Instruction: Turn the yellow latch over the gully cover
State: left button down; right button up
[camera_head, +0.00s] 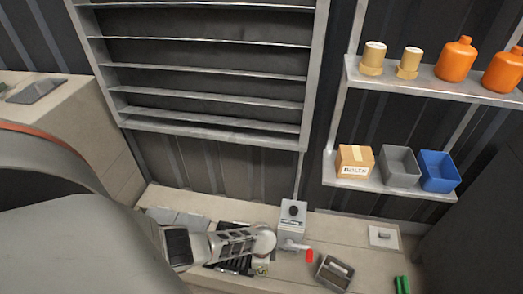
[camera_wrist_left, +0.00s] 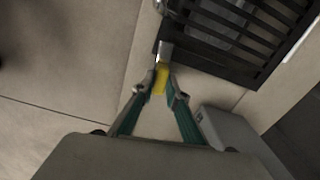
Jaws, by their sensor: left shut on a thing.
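My left gripper (camera_wrist_left: 163,88) is shut on the latch, one teal finger on each side. My right gripper is in neither view.
A grey box with a black knob (camera_head: 292,215) and a red-handled lever (camera_head: 308,255) stand right of the cover. A grey open tray (camera_head: 334,273) lies further right. Wall shelves (camera_head: 390,187) hold bins, a carton and orange bottles.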

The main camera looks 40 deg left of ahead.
pick_arm(q)
jog(key=shift+s+d+f+m, duration=0.1)
jog(key=shift+s+m, duration=0.05)
jog(key=shift+m, duration=0.75)
jog(key=c, duration=2)
grip_release()
jog(key=shift+c, duration=0.2)
jog(key=shift+o, duration=0.3)
notch_tip(320, 180, up, 12)
